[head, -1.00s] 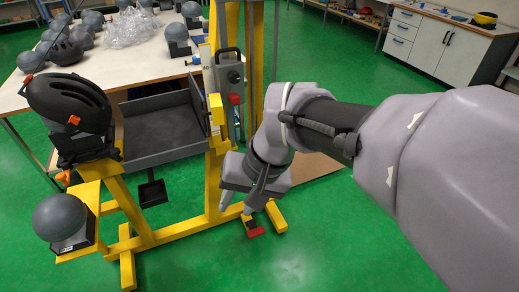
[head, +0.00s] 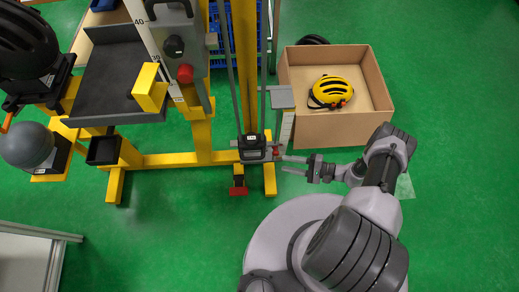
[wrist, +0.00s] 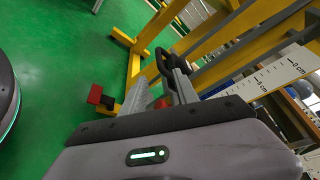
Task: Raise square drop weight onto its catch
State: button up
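The square drop weight (head: 252,148) is a dark block with a black handle on top. It sits low on the yellow drop tower (head: 246,60), between two grey guide rails. My gripper (head: 281,163) is just right of the weight, fingers apart and pointing at it. In the wrist view, my gripper (wrist: 162,76) has its two grey fingers spread. The black handle (wrist: 164,62) and a red knob (wrist: 160,103) show between or beyond them. I cannot tell whether a finger touches the weight. I cannot clearly make out the catch.
A cardboard box (head: 345,130) with a yellow helmet (head: 331,91) stands right of the tower. A red foot pedal (head: 238,190) lies in front of it. A control box (head: 175,45), grey tray (head: 118,85) and grey headform (head: 27,145) are at left. Green floor is open at right.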

aim_at(257, 159)
jog(key=b+x, duration=0.3)
jog(key=x, duration=1.2)
jog(key=shift+s+a, duration=0.15)
jog(key=shift+a, duration=0.1)
jog(key=shift+c, duration=0.5)
grip_shut()
